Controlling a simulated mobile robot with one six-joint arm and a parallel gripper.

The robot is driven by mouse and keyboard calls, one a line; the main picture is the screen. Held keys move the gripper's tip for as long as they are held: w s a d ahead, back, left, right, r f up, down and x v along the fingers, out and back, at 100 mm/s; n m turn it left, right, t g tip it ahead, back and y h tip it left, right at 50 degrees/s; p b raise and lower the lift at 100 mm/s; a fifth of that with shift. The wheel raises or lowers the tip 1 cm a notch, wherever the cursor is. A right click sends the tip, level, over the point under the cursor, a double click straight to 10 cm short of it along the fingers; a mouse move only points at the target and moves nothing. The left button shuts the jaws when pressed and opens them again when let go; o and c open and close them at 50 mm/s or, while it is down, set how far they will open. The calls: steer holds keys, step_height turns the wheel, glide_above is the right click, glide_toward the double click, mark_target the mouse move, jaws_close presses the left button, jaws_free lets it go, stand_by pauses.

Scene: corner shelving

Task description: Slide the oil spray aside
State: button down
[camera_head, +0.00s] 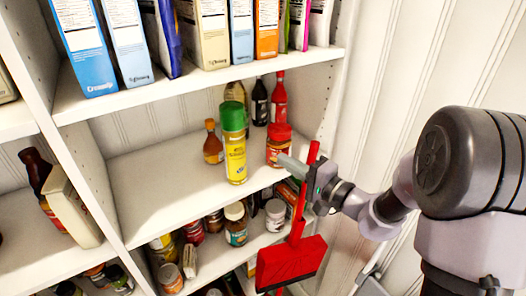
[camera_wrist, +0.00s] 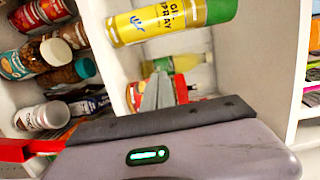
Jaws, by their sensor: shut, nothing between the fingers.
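The oil spray (camera_head: 235,160) is a yellow can with a green cap. It stands upright near the front edge of the middle shelf (camera_head: 150,190). In the wrist view the oil spray (camera_wrist: 150,22) lies sideways across the top of the picture, its cap to the right. My gripper (camera_head: 286,161) is shut and empty, with its fingers pointing left, to the right of the can and apart from it. In the wrist view the thin grey fingers of my gripper (camera_wrist: 158,85) are together and do not touch the can.
A red-lidded jar (camera_head: 279,148) stands right by my fingertips; contact is unclear. A brown sauce bottle (camera_head: 213,145) and taller bottles (camera_head: 259,103) stand behind the can. The shelf's left part is bare.

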steer(key=x, duration=0.6)
steer(key=shift+f, duration=0.1)
steer(key=s+a, duration=0.1)
steer(key=a, duration=0.2)
steer(key=shift+s, duration=0.4)
steer(key=shift+a, duration=0.15)
steer(key=shift+s, duration=0.1)
